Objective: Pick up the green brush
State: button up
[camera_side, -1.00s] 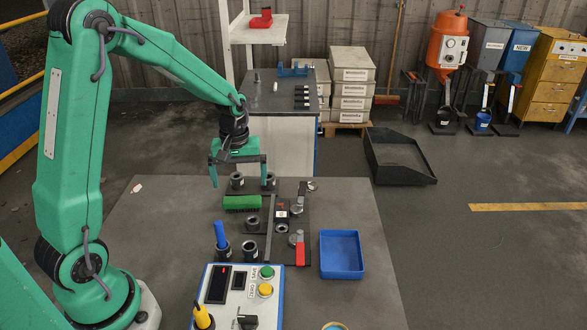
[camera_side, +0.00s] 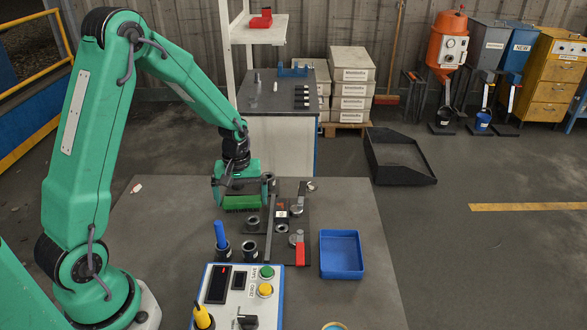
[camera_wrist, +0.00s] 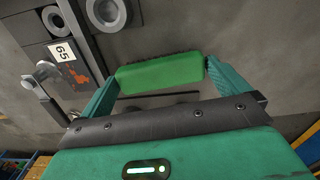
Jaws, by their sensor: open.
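The green brush (camera_side: 240,203) lies on the grey table among dark fixture parts. In the wrist view the brush (camera_wrist: 160,74) is a green block with dark bristles along its far edge. My gripper (camera_side: 242,195) is low over the brush, pointing down with its fingers spread. In the wrist view, the fingers of my gripper (camera_wrist: 165,77) stand at the two ends of the brush, which lies between them. The finger on the right is very near its end; I cannot tell whether either touches. The gripper partly hides the brush in the side view.
Dark round sockets (camera_side: 253,221) and a dark fixture plate (camera_side: 283,228) lie close to the right. A blue upright handle (camera_side: 220,234), a control box (camera_side: 240,292) and a blue tray (camera_side: 341,255) stand nearer the front.

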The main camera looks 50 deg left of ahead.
aim_at(242, 200)
jog(key=shift+f, duration=0.7)
jog(key=c, duration=0.6)
jog(key=shift+r, duration=0.2)
jog(key=shift+c, duration=0.2)
jog(key=shift+r, duration=0.55)
jog(key=r, duration=0.3)
jog(key=shift+d, duration=0.25)
jog(key=s+d+r, duration=0.3)
jog(key=d+r, duration=0.3)
jog(key=d, duration=0.4)
jog(key=shift+d+r, duration=0.3)
jog(key=shift+d, duration=0.05)
jog(key=shift+s, duration=0.1)
